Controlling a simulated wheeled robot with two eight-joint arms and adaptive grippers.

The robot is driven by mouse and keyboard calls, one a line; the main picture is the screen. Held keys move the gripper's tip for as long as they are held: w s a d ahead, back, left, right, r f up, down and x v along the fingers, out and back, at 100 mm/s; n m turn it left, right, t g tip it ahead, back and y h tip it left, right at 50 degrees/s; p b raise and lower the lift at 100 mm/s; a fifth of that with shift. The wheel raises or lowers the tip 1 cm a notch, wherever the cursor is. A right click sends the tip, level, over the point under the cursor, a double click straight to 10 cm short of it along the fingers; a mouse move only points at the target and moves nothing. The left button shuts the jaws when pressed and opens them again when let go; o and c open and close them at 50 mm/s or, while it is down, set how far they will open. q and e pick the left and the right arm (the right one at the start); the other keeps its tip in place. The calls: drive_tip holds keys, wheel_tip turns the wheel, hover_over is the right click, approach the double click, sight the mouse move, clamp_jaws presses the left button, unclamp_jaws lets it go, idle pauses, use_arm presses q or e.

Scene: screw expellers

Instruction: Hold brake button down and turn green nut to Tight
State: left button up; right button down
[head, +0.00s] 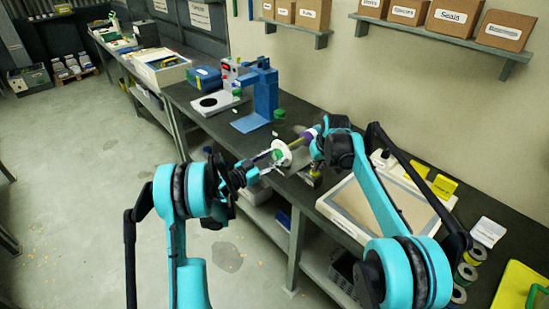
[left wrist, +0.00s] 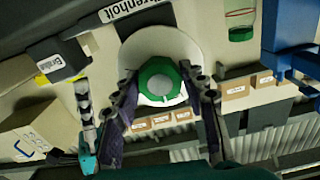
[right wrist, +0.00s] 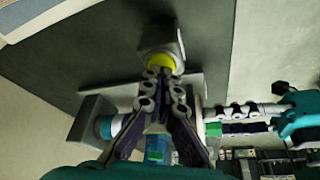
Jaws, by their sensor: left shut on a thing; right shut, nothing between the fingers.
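The green nut (left wrist: 158,78) sits in front of a round white disc (left wrist: 185,47) on the screw expeller; a pale mark shows on its face. The nut also shows in the head view (head: 277,156). My left gripper (left wrist: 163,88) is shut on the nut, one finger on each side. My right gripper (right wrist: 161,82) is shut and empty, its fingertips together at the yellow brake button (right wrist: 160,62). The fingertips appear to touch the button and cover part of it; how far it is pressed I cannot tell. Any Tight marking is not readable.
The expeller stands at the bench's front edge. A blue press (head: 262,90) stands behind it to the left. A shallow framed tray (head: 345,222) lies to the right, near several rolls of tape (head: 465,272). Shelves with labelled boxes (head: 455,18) hang on the wall.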

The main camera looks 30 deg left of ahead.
use_arm(q)
drive_tip(key=m, duration=0.7)
drive_tip(key=o, duration=0.9)
